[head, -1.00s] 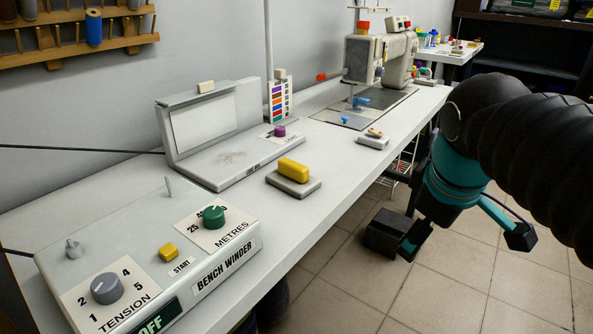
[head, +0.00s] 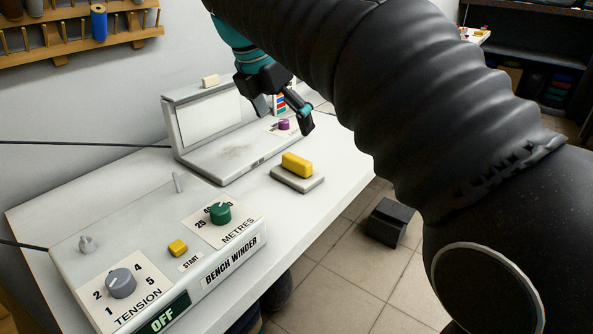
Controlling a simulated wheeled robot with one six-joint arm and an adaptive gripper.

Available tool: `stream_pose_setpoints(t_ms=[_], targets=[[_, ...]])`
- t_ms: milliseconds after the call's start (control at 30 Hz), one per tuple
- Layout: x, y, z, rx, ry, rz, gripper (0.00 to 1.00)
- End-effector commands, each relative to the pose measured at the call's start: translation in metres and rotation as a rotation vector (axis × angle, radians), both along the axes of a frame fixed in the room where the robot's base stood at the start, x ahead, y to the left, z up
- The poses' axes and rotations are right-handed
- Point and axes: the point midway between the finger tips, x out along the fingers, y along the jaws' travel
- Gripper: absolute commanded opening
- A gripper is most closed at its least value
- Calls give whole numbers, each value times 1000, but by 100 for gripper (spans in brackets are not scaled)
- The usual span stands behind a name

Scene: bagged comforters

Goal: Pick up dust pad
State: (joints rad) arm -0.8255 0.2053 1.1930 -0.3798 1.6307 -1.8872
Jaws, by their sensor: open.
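A yellow block (head: 297,164), which looks like the dust pad, sits on a flat grey base (head: 298,180) near the bench's front edge. My gripper (head: 284,115) is open and empty, its fingers pointing down, above and behind the yellow block in the picture. It is in front of the upright pale panel's right end and apart from the block. A small cream block (head: 210,81) rests on top of that panel.
The grey panel unit (head: 208,128) with a smudged shelf stands behind the block. The bench winder (head: 180,250) with knobs fills the front left. A purple knob (head: 284,124) is near my gripper. A black box (head: 388,222) is on the floor.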

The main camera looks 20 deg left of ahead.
Motion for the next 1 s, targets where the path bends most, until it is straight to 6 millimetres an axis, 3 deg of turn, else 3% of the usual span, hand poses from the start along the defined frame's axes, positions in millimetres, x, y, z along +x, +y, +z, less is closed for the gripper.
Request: stream_pose_setpoints(t_ms=[233, 567, 800, 1000], targets=[[15, -8, -43, 0, 1, -4, 100], [24, -11, -65, 1, 0, -5, 100], [36, -12, -96, 1, 2, -5, 100], [40, -14, -106, 2, 0, -5, 100]])
